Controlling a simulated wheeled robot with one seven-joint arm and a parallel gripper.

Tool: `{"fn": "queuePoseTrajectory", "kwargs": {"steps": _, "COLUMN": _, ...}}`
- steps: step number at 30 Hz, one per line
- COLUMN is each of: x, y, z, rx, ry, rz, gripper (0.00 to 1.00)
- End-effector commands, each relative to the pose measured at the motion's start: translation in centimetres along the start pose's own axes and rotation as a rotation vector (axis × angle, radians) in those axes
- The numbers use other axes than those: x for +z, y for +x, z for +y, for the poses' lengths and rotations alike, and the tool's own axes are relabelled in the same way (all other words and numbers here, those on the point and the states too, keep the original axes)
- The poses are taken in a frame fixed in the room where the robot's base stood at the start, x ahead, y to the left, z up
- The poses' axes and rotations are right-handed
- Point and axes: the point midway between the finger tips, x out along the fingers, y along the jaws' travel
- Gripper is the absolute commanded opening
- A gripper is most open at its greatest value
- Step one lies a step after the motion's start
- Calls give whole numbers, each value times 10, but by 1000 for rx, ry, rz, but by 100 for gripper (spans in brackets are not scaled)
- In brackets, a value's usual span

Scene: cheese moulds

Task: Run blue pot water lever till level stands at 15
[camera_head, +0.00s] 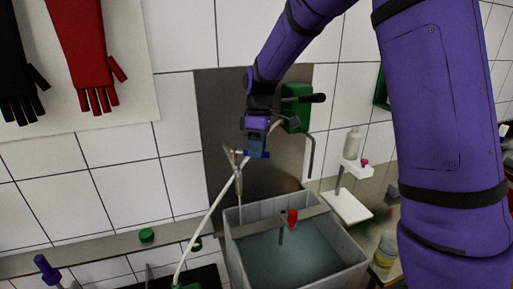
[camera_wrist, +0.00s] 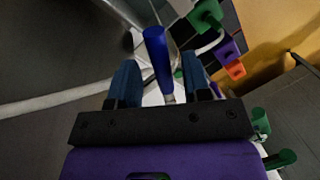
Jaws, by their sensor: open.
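My gripper (camera_head: 256,150) hangs in front of the grey wall panel, above the left part of a grey tank (camera_head: 357,271). In the wrist view my gripper (camera_wrist: 159,64) is open, with a blue lever handle (camera_wrist: 156,48) between its two dark blue fingers. A gap shows on the left of the handle; contact on the right is unclear. In the head view the handle is mostly hidden by my gripper. Water (camera_head: 290,258) shows inside the tank. No readable level scale or figure shows, and I cannot tell which vessel is the blue pot.
A green wall box (camera_head: 297,118) with a black lever stands just right of my gripper. A pale hose (camera_head: 208,215) rises to a metal fitting (camera_head: 236,163) beside it. A red knob (camera_head: 292,217) sits at the tank's crossbar. A white stand (camera_head: 347,207) is at right.

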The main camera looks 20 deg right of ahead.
Motion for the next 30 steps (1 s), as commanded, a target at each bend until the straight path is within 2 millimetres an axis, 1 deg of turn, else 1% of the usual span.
{"fn": "queuePoseTrajectory", "kwargs": {"steps": 1, "x": 0, "y": 0, "z": 0, "rx": 0, "ry": 0, "rz": 0, "gripper": 44}}
{"fn": "queuePoseTrajectory", "kwargs": {"steps": 2, "x": 0, "y": 0, "z": 0, "rx": 0, "ry": 0, "rz": 0, "gripper": 42}}
{"fn": "queuePoseTrajectory", "kwargs": {"steps": 3, "x": 0, "y": 0, "z": 0, "rx": 0, "ry": 0, "rz": 0, "gripper": 33}}
{"fn": "queuePoseTrajectory", "kwargs": {"steps": 5, "x": 0, "y": 0, "z": 0, "rx": 0, "ry": 0, "rz": 0, "gripper": 19}}
{"fn": "queuePoseTrajectory", "kwargs": {"steps": 6, "x": 0, "y": 0, "z": 0, "rx": 0, "ry": 0, "rz": 0, "gripper": 10}}
{"fn": "queuePoseTrajectory", "kwargs": {"steps": 7, "x": 0, "y": 0, "z": 0, "rx": 0, "ry": 0, "rz": 0, "gripper": 3}}
{"fn": "queuePoseTrajectory", "kwargs": {"steps": 8, "x": 0, "y": 0, "z": 0, "rx": 0, "ry": 0, "rz": 0, "gripper": 0}}
{"fn": "queuePoseTrajectory", "kwargs": {"steps": 20, "x": 0, "y": -1, "z": 3, "rx": 1, "ry": -32, "rz": -6, "gripper": 0}}
{"fn": "queuePoseTrajectory", "kwargs": {"steps": 26, "x": -1, "y": -2, "z": 10, "rx": 1, "ry": -131, "rz": -26, "gripper": 0}}
{"fn": "queuePoseTrajectory", "kwargs": {"steps": 30, "x": -2, "y": -3, "z": 16, "rx": 2, "ry": -229, "rz": -45, "gripper": 0}}
